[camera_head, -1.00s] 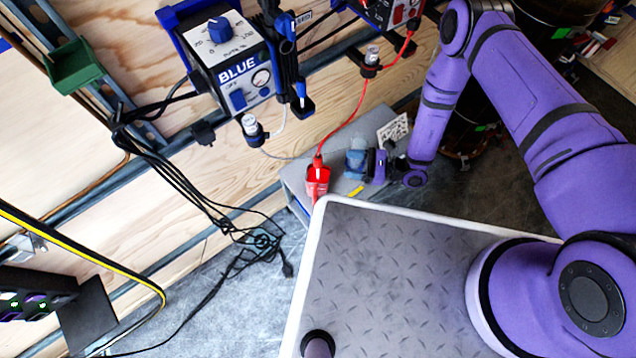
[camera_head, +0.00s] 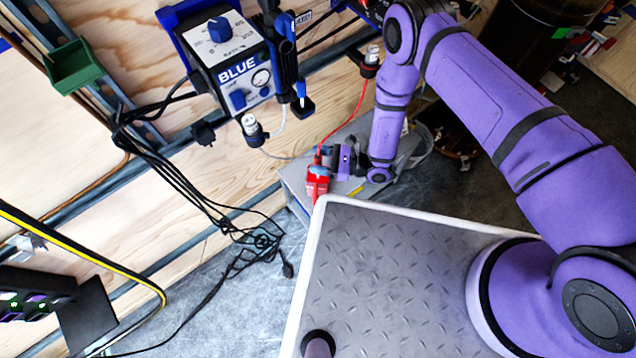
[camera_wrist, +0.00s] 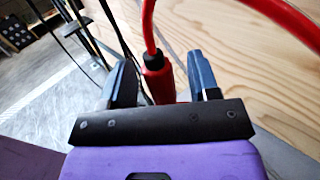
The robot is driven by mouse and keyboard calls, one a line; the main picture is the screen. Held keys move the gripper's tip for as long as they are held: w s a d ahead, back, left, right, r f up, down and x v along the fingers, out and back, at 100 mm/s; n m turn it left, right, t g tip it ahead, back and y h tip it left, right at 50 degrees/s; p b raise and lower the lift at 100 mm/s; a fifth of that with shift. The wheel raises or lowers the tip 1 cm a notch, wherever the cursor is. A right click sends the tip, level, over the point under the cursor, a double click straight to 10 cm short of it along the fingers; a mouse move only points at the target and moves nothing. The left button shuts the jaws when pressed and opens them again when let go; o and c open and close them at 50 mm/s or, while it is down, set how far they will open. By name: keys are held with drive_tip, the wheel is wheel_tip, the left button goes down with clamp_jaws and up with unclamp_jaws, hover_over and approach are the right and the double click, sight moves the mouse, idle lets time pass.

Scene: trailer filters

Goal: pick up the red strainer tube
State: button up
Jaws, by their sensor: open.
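The red strainer tube (camera_wrist: 158,84) hangs at the end of a red hose (camera_wrist: 149,25), with a black collar where they join. It stands between the two blue-tipped fingers of my gripper (camera_wrist: 161,62) in the wrist view. The fingers are open, with a visible gap on each side of the tube. The lower part of the tube is hidden behind my gripper's dark palm. In the head view, my gripper (camera_head: 328,160) is at the red part (camera_head: 316,187) beside the grey box and covers some of it.
A grey box (camera_head: 296,178) stands behind the metal-plated platform (camera_head: 385,270). The plywood wall carries the BLUE unit (camera_head: 238,75) and a green bin (camera_head: 73,66). Black cables (camera_head: 185,175) hang at the left. The red hose (camera_head: 345,122) runs up toward the wall.

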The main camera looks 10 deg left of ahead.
drive_tip(key=shift+a, duration=0.1)
clamp_jaws()
idle(0.3)
